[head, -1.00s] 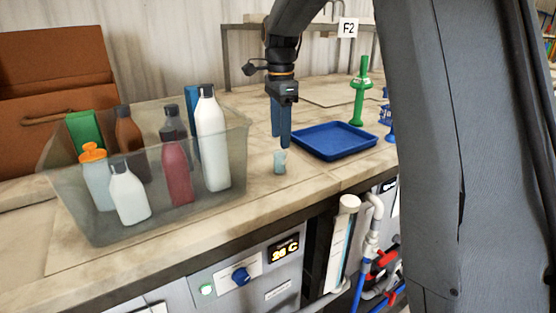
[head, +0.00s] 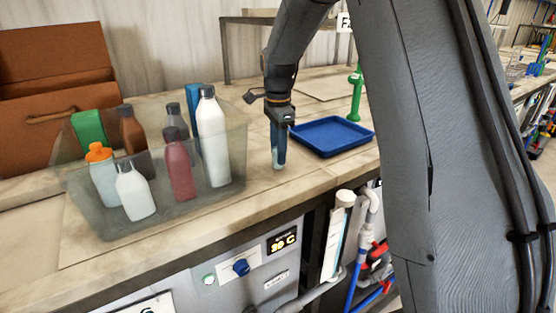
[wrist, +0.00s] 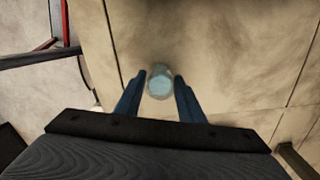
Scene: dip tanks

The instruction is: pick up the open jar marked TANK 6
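A small pale blue-grey jar (head: 278,164) stands upright on the bench top, between the clear bin and the blue tray. My gripper (head: 278,160) points straight down over it in the head view, with the fingers hiding much of the jar. In the wrist view the jar (wrist: 159,82) shows from above, and my gripper (wrist: 159,80) is open with one blue finger on each side of it. A small gap shows beside each fingertip. The marking TANK 6 cannot be read on the jar in either view.
A clear bin (head: 110,225) with several bottles stands to the left. A blue tray (head: 333,138) lies to the right, with a green stand (head: 355,95) behind it. The bench's front edge (head: 250,218) is close to the jar.

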